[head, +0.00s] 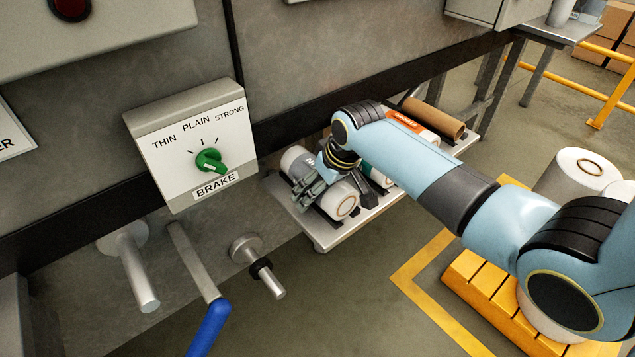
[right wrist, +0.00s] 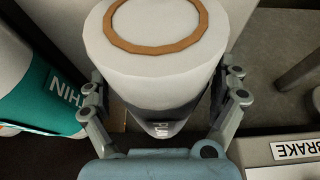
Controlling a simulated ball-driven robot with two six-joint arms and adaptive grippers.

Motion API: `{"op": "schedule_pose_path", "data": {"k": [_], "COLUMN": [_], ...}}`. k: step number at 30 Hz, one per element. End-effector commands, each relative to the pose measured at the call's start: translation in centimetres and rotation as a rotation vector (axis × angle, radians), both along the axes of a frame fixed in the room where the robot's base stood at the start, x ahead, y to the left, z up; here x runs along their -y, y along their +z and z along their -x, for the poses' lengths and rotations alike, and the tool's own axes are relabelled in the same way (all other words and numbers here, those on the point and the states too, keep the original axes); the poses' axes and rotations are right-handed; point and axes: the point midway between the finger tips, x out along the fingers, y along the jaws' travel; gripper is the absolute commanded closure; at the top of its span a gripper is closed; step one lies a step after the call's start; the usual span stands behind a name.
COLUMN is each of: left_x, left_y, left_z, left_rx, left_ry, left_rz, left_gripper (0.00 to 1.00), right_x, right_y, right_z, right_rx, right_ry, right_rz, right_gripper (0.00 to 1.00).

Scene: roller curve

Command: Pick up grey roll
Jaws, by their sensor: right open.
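The grey roll is white with a grey band and lies on a low table, its ringed end (head: 346,205) facing the front. In the right wrist view, the grey roll (right wrist: 155,58) shows its white end with a brown core, a grey band and partly hidden lettering. My right gripper (head: 312,188) is over the roll's middle. In the wrist view my right gripper (right wrist: 163,85) is open, with one finger on each side of the roll. Whether the fingers touch it I cannot tell. My gripper and arm hide part of the roll in the head view. My left gripper is not in view.
A teal-banded roll (right wrist: 45,90) lies beside the grey one. Behind are an orange-banded roll (head: 412,127) and a brown tube (head: 433,117) on the low table (head: 322,238). The brake panel (head: 195,150) and metal pegs (head: 135,270) are to the left.

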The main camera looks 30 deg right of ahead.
Motion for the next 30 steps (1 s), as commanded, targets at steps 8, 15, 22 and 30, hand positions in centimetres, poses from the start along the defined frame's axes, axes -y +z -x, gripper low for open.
{"op": "schedule_pose_path", "data": {"k": [8, 15, 22, 30], "left_x": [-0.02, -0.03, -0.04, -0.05], "left_y": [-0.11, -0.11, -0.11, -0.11], "left_z": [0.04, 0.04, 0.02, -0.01], "left_rx": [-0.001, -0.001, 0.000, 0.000], "left_ry": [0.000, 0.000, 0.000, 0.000], "left_rz": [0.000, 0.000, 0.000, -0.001], "left_gripper": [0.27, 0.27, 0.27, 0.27], "right_x": [-0.03, -0.03, -0.03, -0.02], "right_y": [-0.47, -0.46, -0.47, -0.37], "right_z": [-0.23, -0.21, -0.20, -0.29], "right_rx": [0.001, 0.000, 0.000, 0.003], "right_ry": [0.001, 0.001, 0.001, 0.001], "right_rz": [0.000, 0.000, 0.000, 0.001], "right_gripper": [0.02, 0.31, 0.61, 0.79]}}
